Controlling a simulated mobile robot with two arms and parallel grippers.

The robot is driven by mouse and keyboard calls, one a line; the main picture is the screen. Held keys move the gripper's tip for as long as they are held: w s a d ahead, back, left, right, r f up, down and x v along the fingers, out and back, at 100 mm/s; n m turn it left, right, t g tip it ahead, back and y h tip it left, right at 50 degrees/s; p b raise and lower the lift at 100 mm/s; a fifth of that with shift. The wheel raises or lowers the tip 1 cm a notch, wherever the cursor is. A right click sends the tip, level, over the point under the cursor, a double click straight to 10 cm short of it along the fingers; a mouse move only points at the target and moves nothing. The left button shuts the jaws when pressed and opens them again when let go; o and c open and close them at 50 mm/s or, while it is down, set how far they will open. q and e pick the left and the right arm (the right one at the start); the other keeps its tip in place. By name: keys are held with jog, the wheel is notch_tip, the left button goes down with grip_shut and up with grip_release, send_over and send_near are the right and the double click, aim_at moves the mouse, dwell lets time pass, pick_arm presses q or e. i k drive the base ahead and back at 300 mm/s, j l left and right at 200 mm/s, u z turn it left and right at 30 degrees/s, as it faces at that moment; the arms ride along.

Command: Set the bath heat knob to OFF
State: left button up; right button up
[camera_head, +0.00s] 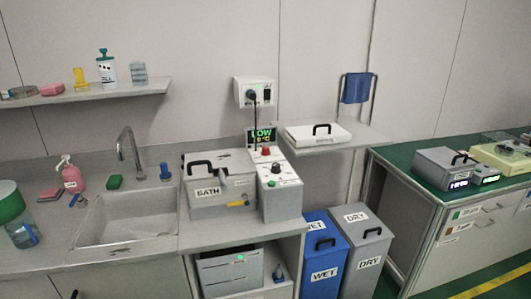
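The bath (207,207) is a grey lidded box labelled BATH on the counter, right of the sink. Its lid is shut and has a black handle (201,164). A grey control box (281,205) stands against its right side. On the box's sloped light panel are a dark knob (276,168) and a red knob or button (266,151). I cannot tell which is the heat knob, and its markings are too small to read. A display (261,136) behind the panel reads LOW with a smaller line ending in °C. Neither of my grippers is in view.
A sink (128,218) with a tap (129,150) lies left of the bath. A wall shelf (350,140) holds a white lidded tray (318,134). A plugged wall socket (253,92) is above. Blue WET (322,255) and grey DRY bins (364,250) stand right of the counter.

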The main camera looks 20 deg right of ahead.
aim_at(266, 150)
jog(key=i+l+u, duration=0.1)
jog(key=l, duration=0.25)
jog(key=i+l+u, duration=0.15)
jog(key=l, duration=0.2)
jog(key=i+l+u, duration=0.1)
jog(key=l, duration=0.3)
jog(key=i+l+u, duration=0.1)
jog(key=l, duration=0.3)
jog(key=i, duration=0.1)
